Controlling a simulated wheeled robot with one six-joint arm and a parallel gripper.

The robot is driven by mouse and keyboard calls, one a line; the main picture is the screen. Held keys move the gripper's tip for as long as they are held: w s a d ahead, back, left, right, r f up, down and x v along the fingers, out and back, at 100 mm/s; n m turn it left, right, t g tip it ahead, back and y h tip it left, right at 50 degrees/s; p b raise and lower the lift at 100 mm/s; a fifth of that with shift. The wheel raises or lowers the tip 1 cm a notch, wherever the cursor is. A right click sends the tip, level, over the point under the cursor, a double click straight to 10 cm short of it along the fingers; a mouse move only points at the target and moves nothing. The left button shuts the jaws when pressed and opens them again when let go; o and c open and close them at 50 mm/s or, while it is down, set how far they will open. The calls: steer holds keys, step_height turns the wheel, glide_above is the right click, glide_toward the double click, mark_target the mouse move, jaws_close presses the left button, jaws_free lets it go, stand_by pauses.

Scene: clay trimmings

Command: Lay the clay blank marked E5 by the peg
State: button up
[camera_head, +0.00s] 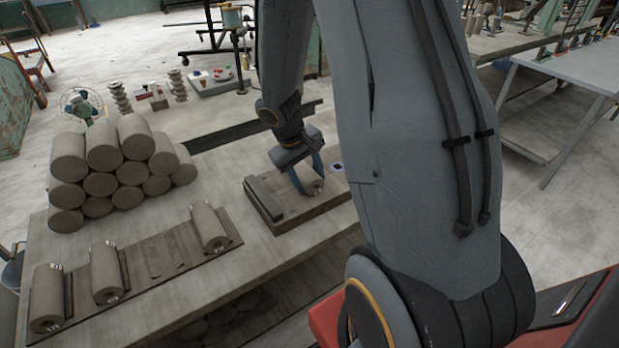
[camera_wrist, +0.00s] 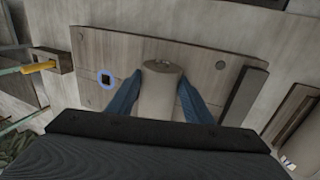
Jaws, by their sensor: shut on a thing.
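My gripper (camera_head: 308,182) is shut on a grey-tan clay blank (camera_head: 311,186), low over a wooden board (camera_head: 290,222) on the table. In the wrist view the blank (camera_wrist: 160,95) lies between the two blue fingers (camera_wrist: 158,97), its round end pointing away from me. I cannot read a mark on it, nor tell whether it touches the board. A small dark square in a blue ring (camera_wrist: 106,78), perhaps the peg, is on the board left of the blank. It shows in the head view (camera_head: 338,166) to the right of my gripper.
A raised wooden bar (camera_head: 265,198) runs along the board's left side. Three labelled blanks (camera_head: 47,297) (camera_head: 105,272) (camera_head: 210,227) lie on a dark slatted strip (camera_head: 165,262) at the left. A stack of clay cylinders (camera_head: 130,172) stands behind them.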

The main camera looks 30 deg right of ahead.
steer(key=o, duration=1.6)
steer(key=shift+b+v, duration=0.35)
steer(key=shift+v, duration=3.6)
